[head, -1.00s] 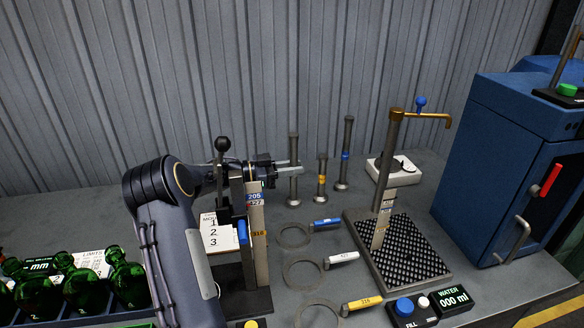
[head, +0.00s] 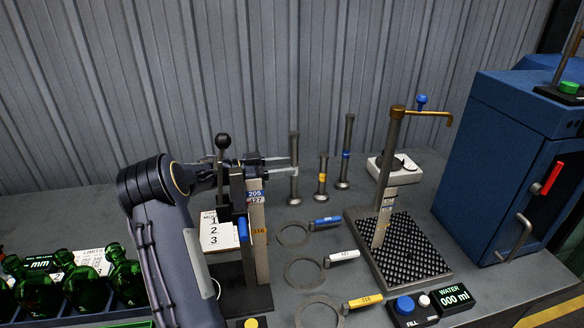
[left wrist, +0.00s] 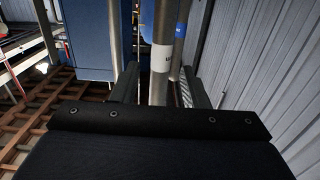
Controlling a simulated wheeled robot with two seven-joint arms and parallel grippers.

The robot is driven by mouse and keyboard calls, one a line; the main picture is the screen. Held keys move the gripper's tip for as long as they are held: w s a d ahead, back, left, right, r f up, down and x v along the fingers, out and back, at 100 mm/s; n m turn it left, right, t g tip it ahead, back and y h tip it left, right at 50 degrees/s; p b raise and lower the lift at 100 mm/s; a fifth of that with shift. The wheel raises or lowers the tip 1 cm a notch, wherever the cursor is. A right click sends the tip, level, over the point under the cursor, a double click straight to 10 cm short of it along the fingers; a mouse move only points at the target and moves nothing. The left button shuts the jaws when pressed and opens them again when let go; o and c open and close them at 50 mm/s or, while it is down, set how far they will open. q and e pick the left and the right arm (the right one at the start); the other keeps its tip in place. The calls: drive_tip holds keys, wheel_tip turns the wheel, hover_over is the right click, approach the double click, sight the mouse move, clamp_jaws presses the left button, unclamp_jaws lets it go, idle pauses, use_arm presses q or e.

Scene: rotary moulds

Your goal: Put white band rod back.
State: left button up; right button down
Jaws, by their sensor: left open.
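The white band rod (head: 294,186) stands upright on the bench near the back wall, on a round foot. In the left wrist view its white band (left wrist: 162,58) shows between my two fingers. My left gripper (head: 285,165) is open, with its fingers on either side of this rod. I cannot tell whether a finger still touches it. The yellow band rod (head: 322,184) and the blue band rod (head: 345,160) stand upright to its right. My right gripper is out of view.
A post stand (head: 257,230) with a black-knobbed lever stands in front of my gripper. Rings with blue, white and yellow tagged handles (head: 345,256) lie on the bench. A tap stand with a drain grate (head: 418,262) and a blue cabinet (head: 480,150) are at right. Green bottles (head: 88,290) are at left.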

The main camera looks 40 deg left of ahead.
use_arm(q)
drive_tip(key=v, duration=0.9)
drive_tip(key=shift+b, duration=0.4)
drive_tip(key=shift+s+f, duration=0.1)
